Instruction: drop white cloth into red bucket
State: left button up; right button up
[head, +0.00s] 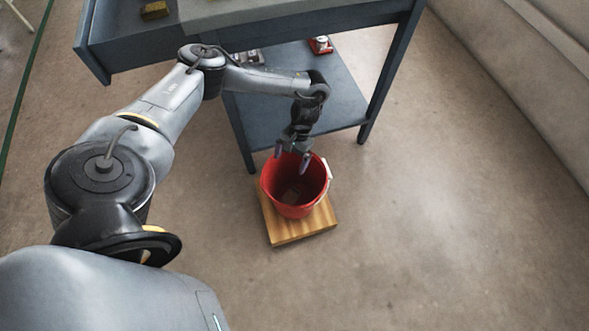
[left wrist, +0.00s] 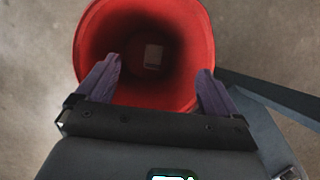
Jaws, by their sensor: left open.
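The red bucket (head: 296,206) stands upright on a wooden board. It also shows in the left wrist view (left wrist: 91,45), seen from above into its dark inside. A small pale rectangular thing (left wrist: 153,56) lies at the bottom of the bucket; it may be the white cloth, but I cannot tell. It looks dull grey in the head view (head: 291,196). My left gripper (head: 291,160) is over the bucket's mouth, pointing down, with its purple fingers apart and nothing between them. My right gripper is out of view.
The wooden board (head: 304,231) lies on the floor. A dark blue table (head: 382,85) with a lower shelf stands just behind the bucket. A red and white item (head: 320,45) is on that shelf, and a yellowish block (head: 155,10) is on top. The floor at right is clear.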

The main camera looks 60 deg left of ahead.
pick_arm(q)
jog(key=p+v, duration=0.8)
jog(key=v, duration=0.2)
jog(key=shift+w+r, duration=0.2)
jog(key=shift+r, duration=0.15)
jog(key=shift+s+a, duration=0.15)
